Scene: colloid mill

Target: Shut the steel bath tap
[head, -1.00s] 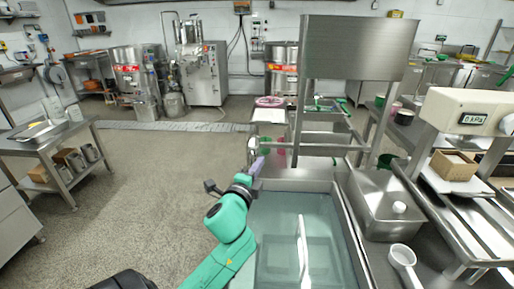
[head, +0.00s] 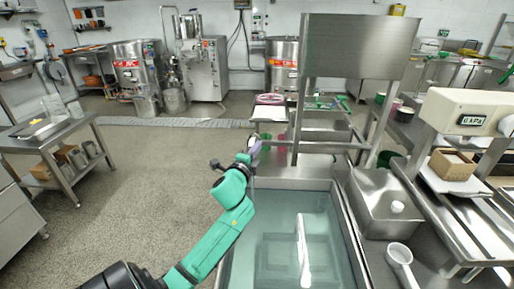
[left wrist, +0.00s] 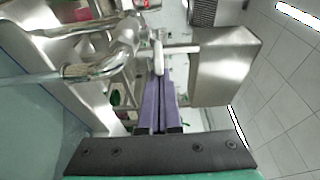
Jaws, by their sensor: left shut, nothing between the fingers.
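The steel bath tap (left wrist: 118,45) fills the upper left of the left wrist view, with its knurled spout end (left wrist: 76,71) pointing left over the water. A pale translucent streak, looking like running water, leaves the spout. A short pale lever (left wrist: 157,52) stands at the tap's right side. My left gripper (left wrist: 160,82) has its purple fingers shut and empty, tips close to the lever; I cannot tell whether they touch it. In the head view this gripper (head: 254,148) is at the far left corner of the bath (head: 335,184) and largely hides the tap.
A tall steel panel (head: 358,47) rises behind the bath. Open floor (head: 150,200) lies to the left, before a side table (head: 45,135).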

